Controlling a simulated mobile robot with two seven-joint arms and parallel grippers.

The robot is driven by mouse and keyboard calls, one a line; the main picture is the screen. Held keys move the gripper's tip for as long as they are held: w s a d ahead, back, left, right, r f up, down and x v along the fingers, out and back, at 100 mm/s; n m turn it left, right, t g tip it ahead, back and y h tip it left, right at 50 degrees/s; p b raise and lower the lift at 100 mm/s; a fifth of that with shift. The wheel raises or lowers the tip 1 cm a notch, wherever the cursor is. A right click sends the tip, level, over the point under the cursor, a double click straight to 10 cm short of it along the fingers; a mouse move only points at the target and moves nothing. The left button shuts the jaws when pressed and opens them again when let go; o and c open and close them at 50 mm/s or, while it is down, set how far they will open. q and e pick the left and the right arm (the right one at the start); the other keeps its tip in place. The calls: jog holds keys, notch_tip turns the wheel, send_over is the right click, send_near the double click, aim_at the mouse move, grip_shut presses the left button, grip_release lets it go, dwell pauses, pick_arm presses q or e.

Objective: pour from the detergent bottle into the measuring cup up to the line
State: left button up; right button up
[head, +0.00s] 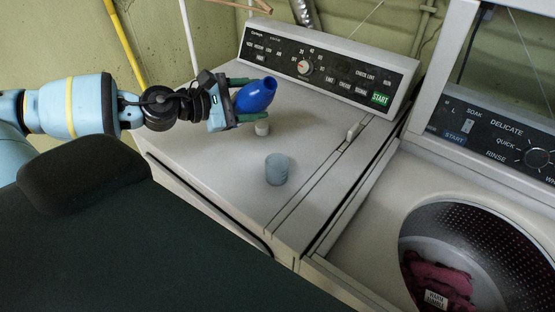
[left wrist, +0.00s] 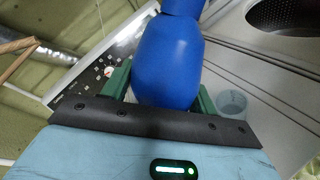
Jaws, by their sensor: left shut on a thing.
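The blue detergent bottle (head: 257,95) is held above the white machine top, tilted in the head view. My left gripper (head: 243,101) is shut on it, with a green finger on each side. In the left wrist view the bottle (left wrist: 168,65) fills the middle, its narrower end at the top edge. The measuring cup (head: 277,170) is a grey-blue, see-through cup, upright on the machine top, below and to the right of the bottle, apart from it. It also shows in the left wrist view (left wrist: 232,104). Its line and any contents are too small to tell. My right gripper is not in view.
The control panel (head: 320,67) rises along the back. A second machine with a round opening (head: 455,255) holding red cloth stands to the right. The machine top around the cup is clear.

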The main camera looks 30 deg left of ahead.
pick_arm(q)
jog(key=shift+a+f, duration=0.1)
jog(key=shift+a, duration=0.05)
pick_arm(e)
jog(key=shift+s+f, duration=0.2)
pick_arm(q)
jog(key=shift+w+a+f+m+y+b, duration=0.1)
jog(key=shift+a+f+m+y+b, duration=0.2)
jog(key=shift+f+m+b, duration=0.25)
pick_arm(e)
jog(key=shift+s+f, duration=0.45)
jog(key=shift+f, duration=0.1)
pick_arm(q)
jog(key=shift+r, duration=0.1)
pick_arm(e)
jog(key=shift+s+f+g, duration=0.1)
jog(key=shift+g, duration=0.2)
pick_arm(q)
jog(key=shift+a+f+m+y, duration=0.1)
jog(key=shift+f+m+y, duration=0.2)
jog(key=shift+f+m, duration=0.25)
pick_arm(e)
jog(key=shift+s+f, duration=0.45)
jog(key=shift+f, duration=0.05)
pick_arm(q)
jog(key=shift+w, duration=0.1)
